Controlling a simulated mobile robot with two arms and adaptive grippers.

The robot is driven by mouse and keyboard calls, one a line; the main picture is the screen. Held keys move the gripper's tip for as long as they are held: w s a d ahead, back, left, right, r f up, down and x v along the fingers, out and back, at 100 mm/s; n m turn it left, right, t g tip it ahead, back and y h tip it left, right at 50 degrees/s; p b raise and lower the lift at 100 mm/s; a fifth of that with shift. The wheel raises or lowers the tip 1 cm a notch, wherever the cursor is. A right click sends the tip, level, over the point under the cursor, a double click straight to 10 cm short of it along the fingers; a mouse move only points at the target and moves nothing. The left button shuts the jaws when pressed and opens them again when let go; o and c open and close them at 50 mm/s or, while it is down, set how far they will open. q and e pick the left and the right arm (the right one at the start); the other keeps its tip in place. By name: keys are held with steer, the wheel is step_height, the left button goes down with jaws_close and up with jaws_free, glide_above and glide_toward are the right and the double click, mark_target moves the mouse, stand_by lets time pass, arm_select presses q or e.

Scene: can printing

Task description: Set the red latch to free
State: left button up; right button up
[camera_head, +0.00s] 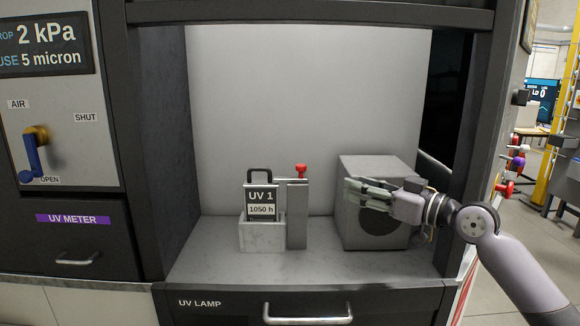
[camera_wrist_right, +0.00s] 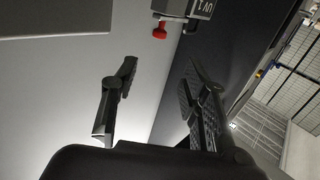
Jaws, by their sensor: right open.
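The red latch (camera_head: 300,170) is a small red knob on top of a grey upright post (camera_head: 297,215) inside the recess. It also shows in the right wrist view (camera_wrist_right: 160,30), ahead of the fingers. Beside the post, the UV 1 cartridge (camera_head: 262,203), labelled 1050 h with a dark handle, sits in a pale holder (camera_head: 262,235). My right gripper (camera_head: 350,190) is open and empty, pointing left, to the right of the latch and apart from it. In the right wrist view its fingers (camera_wrist_right: 158,95) are spread. My left gripper is out of view.
A grey box (camera_head: 375,165) with a round dark front stands behind my right gripper. The recess has dark side walls. A UV LAMP drawer (camera_head: 308,308) is below it. A blue-handled valve (camera_head: 36,155) and UV METER drawer (camera_head: 78,240) are at left.

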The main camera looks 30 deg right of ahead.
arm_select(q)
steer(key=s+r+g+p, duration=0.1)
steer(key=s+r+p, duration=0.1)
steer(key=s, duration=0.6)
arm_select(e)
steer(key=p, duration=0.2)
glide_toward(305, 168)
steer(key=p+x, duration=0.4)
steer(key=x, duration=0.3)
steer(key=shift+w+r, duration=0.15)
steer(key=shift+p+x, duration=0.5)
steer(key=shift+x, duration=0.4)
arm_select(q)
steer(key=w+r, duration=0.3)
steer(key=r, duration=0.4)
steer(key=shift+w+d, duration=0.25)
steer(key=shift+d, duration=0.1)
